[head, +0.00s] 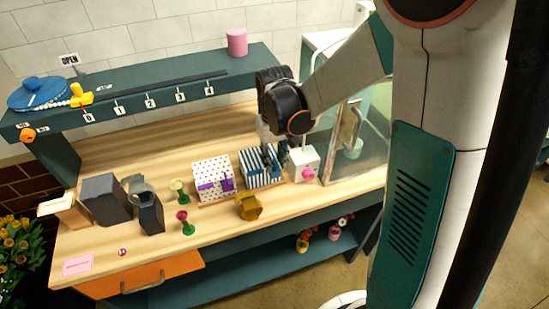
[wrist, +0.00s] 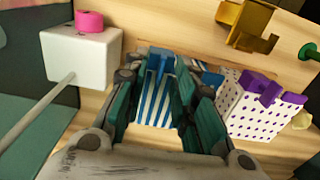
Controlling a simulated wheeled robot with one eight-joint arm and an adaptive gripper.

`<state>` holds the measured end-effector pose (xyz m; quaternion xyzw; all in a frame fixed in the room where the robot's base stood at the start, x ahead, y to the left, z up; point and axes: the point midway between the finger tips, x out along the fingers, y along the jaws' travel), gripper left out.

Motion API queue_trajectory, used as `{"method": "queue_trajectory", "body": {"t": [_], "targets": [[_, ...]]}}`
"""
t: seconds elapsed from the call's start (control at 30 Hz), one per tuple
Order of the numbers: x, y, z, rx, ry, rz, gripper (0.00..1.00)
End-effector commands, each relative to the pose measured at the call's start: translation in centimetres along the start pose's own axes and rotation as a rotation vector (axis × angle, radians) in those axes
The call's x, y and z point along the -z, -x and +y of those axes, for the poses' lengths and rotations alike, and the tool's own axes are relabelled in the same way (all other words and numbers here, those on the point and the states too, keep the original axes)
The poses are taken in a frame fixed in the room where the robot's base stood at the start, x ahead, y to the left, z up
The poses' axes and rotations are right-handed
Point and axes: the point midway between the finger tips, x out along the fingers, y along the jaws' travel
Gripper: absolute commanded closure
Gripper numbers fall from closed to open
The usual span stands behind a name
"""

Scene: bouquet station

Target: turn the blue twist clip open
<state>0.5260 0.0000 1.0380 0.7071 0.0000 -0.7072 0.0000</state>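The blue twist clip (wrist: 211,79) sits on a blue-and-white striped bag (wrist: 154,100). The striped bag (head: 260,178) also shows in the head view, standing on the wooden counter with my gripper at its top. My gripper (wrist: 160,63) points down over this bag in the wrist view. Its two fingers are apart, with blue clip parts and stripes showing between them. The right finger hides some of the clip, and I cannot tell whether either finger touches it. In the head view the gripper (head: 272,155) hides most of the clip.
A dotted bag (head: 210,184) with a purple clip (wrist: 268,90) stands close beside the striped bag. A white box with a pink knob (head: 307,173) is on the other side. A glass panel is at right.

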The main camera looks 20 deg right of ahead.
Motion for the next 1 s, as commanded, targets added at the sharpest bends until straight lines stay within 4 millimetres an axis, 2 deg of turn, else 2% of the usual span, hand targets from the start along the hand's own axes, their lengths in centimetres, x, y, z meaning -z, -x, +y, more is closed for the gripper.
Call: {"method": "queue_trajectory", "body": {"t": [0.03,0.1,0.57,0.77,1.0], "targets": [[0.00,0.01,0.00,0.000,0.000,0.000,0.86],[0.00,0.01,0.00,0.000,0.000,0.000,1.00],[0.01,0.01,0.01,0.000,-0.035,0.000,1.00],[0.02,-0.01,0.05,0.000,-0.139,0.000,1.00],[0.02,-0.03,0.13,0.000,-0.345,0.000,1.00]]}}
